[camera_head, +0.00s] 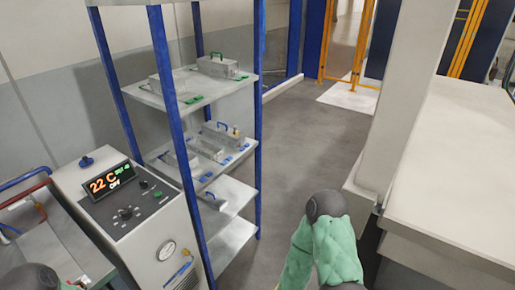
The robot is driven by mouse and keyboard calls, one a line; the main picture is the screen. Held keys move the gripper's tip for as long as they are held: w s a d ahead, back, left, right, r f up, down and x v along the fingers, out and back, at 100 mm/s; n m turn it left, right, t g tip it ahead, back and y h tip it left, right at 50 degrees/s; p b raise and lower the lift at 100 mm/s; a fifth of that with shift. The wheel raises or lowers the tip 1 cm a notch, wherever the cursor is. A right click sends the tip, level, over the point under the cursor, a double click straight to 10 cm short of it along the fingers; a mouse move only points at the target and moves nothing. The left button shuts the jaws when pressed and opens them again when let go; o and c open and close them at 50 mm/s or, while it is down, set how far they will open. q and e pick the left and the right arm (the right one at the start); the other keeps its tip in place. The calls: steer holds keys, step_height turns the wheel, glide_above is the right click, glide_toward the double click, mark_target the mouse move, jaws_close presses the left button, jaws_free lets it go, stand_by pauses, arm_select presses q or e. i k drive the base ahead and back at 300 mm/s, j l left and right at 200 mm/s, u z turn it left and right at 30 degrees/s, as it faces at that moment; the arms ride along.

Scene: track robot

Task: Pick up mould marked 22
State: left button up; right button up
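Several grey metal moulds stand on a shelf rack (238,197) left of centre. On the top shelf there is one mould with a dark green handle (222,67) and another grey block (158,84) nearer the left post. On the middle shelf there are a mould with a blue handle (222,134) and lower grey moulds (206,149) beside it. I cannot read a number on any mould. My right arm, in a green cover, comes up at the bottom centre, and part of my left arm shows at the bottom left. Neither gripper shows, and both arms are well short of the rack.
A control cabinet (140,225) with a display (110,182) reading "22 C" stands before the rack at left. A red and blue tubular frame (25,197) is at far left. A pale bench (465,170) is at right. Grey floor (300,140) between is clear.

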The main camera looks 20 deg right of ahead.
mark_target(211, 152)
steer(key=z, duration=0.2)
steer(key=u, duration=0.45)
steer(key=l+u, duration=0.45)
steer(key=l, duration=0.15)
steer(key=l+u, duration=0.45)
steer(key=l, duration=0.2)
steer(key=k+l+u, duration=0.15)
steer(key=l+u, duration=0.35)
